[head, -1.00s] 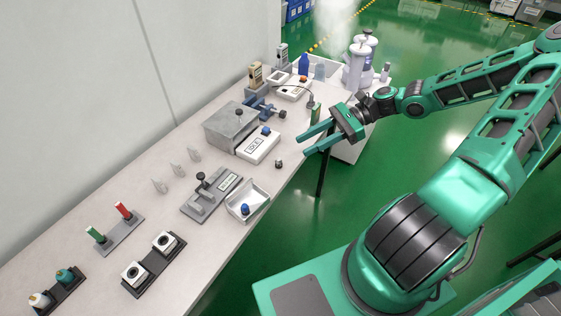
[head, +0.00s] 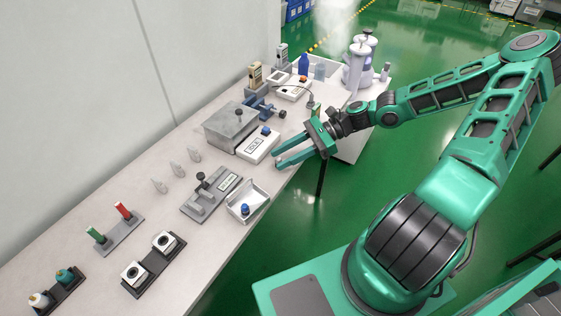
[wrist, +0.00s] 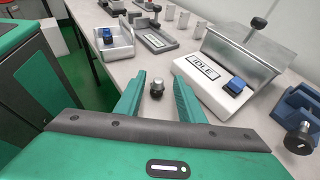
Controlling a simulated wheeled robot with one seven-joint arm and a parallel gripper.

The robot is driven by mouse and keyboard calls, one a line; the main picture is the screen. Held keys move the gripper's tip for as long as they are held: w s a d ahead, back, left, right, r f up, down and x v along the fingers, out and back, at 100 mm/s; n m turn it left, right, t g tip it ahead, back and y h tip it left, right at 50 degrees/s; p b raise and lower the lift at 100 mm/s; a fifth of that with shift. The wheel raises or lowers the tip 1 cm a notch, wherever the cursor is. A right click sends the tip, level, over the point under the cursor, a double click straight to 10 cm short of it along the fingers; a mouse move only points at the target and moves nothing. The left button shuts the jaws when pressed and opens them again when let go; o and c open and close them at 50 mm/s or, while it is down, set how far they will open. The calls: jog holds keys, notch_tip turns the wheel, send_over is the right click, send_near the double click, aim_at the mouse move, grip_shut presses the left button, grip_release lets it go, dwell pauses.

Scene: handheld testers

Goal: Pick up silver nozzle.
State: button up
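The silver nozzle (wrist: 157,90), a small silvery piece with a darker knob-like top, stands on the bench. In the wrist view it shows in the gap between my two green fingers, apart from both. My gripper (head: 277,159) is open and empty, reaching over the bench's front edge; its spread fingers also show in the wrist view (wrist: 160,77). In the head view the nozzle is hidden behind a finger. I cannot tell the height of the fingertips above the bench.
A white IDLE box (wrist: 206,85) with a blue button stands close to the right finger in the wrist view. A white tray (head: 238,213) holds a blue-topped part. A grey fixture (head: 217,200) sits beside it. A blue clamp (wrist: 300,112) lies at far right.

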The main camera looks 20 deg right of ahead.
grip_shut()
jog(key=shift+r, duration=0.1)
